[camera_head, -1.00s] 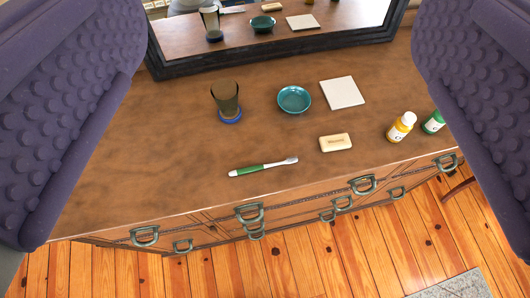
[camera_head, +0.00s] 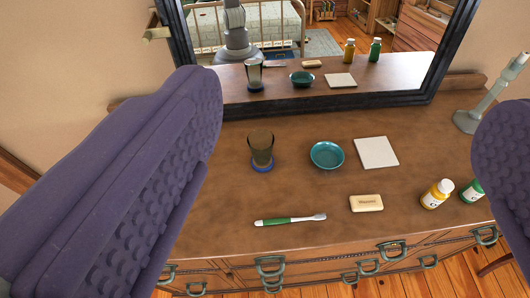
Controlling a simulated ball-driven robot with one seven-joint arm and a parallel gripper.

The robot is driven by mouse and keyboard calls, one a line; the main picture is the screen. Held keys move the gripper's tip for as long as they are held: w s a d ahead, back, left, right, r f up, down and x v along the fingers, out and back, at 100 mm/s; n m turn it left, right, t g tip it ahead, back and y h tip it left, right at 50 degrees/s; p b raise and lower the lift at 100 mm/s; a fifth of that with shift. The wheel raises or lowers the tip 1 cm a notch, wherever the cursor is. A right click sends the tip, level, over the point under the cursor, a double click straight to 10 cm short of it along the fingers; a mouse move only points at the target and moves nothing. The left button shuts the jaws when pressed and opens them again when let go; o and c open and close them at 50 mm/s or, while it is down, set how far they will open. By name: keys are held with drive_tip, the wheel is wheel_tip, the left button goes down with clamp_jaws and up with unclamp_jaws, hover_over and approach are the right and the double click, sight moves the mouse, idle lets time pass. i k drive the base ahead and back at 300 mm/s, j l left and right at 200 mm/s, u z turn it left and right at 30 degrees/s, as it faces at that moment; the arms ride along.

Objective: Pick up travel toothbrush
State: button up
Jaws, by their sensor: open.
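The travel toothbrush (camera_head: 290,220) has a green and white handle and a pale head. It lies flat near the front edge of the wooden dresser top (camera_head: 225,215), with its head pointing right. My gripper (camera_head: 345,125) is open, with one purple studded finger at the left and the other at the right edge of the view. Nothing is between the fingers. The gripper is apart from the toothbrush, which shows in the gap between the fingers, lower in the picture.
A dark cup on a blue base (camera_head: 261,150), a teal dish (camera_head: 327,155), a white tile (camera_head: 376,153) and a soap bar (camera_head: 366,203) stand behind and right of the toothbrush. Yellow (camera_head: 437,194) and green (camera_head: 472,190) bottles stand farther right. A dark-framed mirror (camera_head: 330,103) borders the back.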

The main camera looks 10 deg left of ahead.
sight(317, 218)
drive_tip(key=i+l, duration=0.8)
drive_tip(key=i+u, duration=0.05)
drive_tip(key=i, duration=0.05)
